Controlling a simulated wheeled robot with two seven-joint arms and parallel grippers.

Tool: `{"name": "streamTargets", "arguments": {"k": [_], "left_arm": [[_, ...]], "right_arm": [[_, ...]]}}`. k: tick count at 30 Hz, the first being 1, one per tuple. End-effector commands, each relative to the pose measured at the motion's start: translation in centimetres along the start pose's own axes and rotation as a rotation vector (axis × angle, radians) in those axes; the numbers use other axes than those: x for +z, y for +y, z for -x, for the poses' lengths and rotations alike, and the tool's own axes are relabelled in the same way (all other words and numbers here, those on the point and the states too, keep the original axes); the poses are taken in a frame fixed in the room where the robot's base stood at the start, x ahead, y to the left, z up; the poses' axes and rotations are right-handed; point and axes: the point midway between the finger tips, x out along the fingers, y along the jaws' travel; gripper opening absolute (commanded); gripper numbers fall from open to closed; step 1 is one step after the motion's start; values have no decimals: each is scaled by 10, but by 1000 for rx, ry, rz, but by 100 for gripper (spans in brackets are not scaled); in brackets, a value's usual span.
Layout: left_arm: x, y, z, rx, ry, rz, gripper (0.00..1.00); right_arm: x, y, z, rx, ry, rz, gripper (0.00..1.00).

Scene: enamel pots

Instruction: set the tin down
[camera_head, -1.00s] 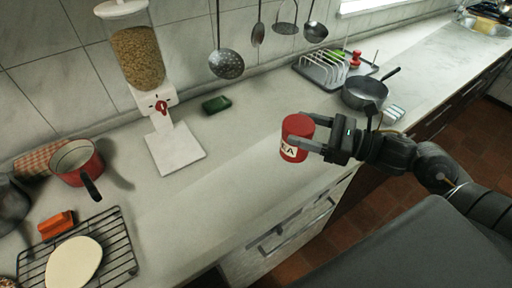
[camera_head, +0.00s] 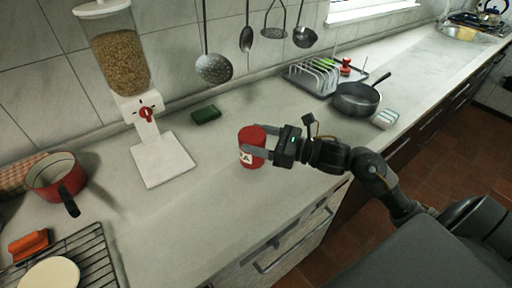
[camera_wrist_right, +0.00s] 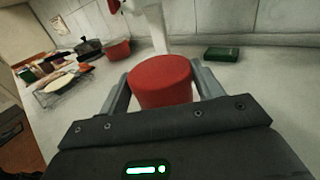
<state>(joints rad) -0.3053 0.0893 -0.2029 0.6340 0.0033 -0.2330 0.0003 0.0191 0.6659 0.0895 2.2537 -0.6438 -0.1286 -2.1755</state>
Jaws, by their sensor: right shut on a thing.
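The tin (camera_head: 249,149) is a red cylinder with a white label carrying dark letters, and it is upright. My right gripper (camera_head: 262,143) is shut on it from the right side, over the light countertop. In the right wrist view the tin (camera_wrist_right: 160,80) sits between the two fingers of my right gripper (camera_wrist_right: 163,92), its red top showing. Its base is close to the countertop (camera_head: 200,225); I cannot tell whether it touches. My left gripper is not in view.
A grain dispenser (camera_head: 121,62) stands left of the tin, with a green block (camera_head: 206,114) behind. A red pot (camera_head: 57,178) and wire rack (camera_head: 92,262) are at the left. A dark pan (camera_head: 357,98) and dish rack (camera_head: 312,76) stand at the back right. Counter around the tin is clear.

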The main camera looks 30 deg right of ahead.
Motion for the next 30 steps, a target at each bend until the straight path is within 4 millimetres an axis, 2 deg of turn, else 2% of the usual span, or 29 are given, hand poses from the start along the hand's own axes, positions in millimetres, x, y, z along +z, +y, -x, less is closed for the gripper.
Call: {"name": "streamTargets", "arguments": {"k": [2,9,23,24,29,30], "left_arm": [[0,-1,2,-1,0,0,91],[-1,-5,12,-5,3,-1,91],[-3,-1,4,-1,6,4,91],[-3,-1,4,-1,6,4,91],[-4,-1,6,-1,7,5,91],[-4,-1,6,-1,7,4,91]], "right_arm": [[-5,-1,-5,0,-1,-5,37],[-33,-1,-5,0,-1,-4,37],[-40,-1,-5,1,-1,0,37],[-40,-1,-4,1,0,-1,67],[-39,-1,-4,1,0,-1,87],[-39,-1,-4,1,0,-1,87]]}}
